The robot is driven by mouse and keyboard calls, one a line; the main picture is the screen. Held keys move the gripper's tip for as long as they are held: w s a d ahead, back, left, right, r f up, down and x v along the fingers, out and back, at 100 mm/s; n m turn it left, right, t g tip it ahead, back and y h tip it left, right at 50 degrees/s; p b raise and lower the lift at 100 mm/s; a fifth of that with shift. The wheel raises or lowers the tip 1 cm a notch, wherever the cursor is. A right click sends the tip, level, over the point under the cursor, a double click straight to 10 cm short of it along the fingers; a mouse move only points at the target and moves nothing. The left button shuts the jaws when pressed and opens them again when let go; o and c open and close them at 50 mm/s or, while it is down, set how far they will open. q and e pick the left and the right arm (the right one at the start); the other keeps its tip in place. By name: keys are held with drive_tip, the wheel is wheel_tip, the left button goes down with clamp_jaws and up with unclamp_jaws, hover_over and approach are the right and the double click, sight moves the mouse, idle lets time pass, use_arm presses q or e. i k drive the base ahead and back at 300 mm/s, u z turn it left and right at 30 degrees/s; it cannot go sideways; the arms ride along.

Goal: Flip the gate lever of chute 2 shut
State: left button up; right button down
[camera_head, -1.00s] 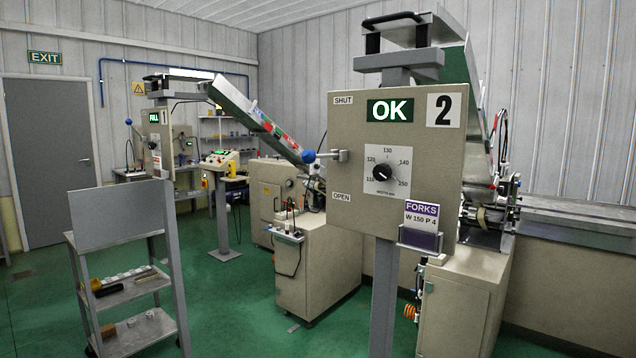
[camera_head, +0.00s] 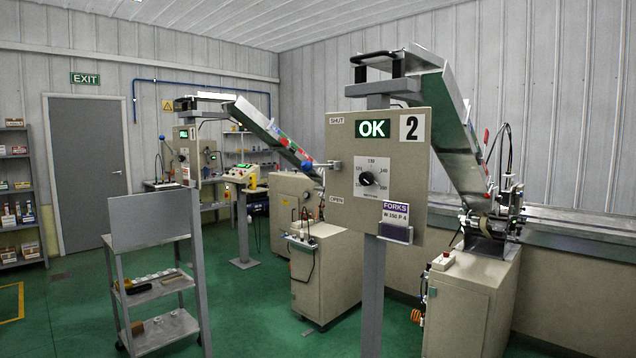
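The chute 2 panel (camera_head: 410,155) is a beige box on a grey post, with a green OK display (camera_head: 373,129) and a black "2" label (camera_head: 411,128). Its gate lever (camera_head: 320,165) sticks out from the panel's left edge, ending in a blue ball (camera_head: 307,165). The lever lies about level, between the SHUT mark (camera_head: 337,121) above and the OPEN mark (camera_head: 335,197) below. A black dial (camera_head: 367,178) sits on the panel face. The metal chute (camera_head: 452,120) slopes down behind the panel. Neither of my grippers is in view.
A grey cart (camera_head: 150,285) with an upright plate stands at the front left. Chute 1's panel (camera_head: 186,155) stands farther back. A beige cabinet (camera_head: 322,270) is left of the post, another (camera_head: 470,300) right. Green floor (camera_head: 260,325) is open between cart and post.

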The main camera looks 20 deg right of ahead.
sight(307, 166)
drive_tip(key=z, duration=0.05)
drive_tip(key=i, duration=1.05)
drive_tip(key=u, duration=0.4)
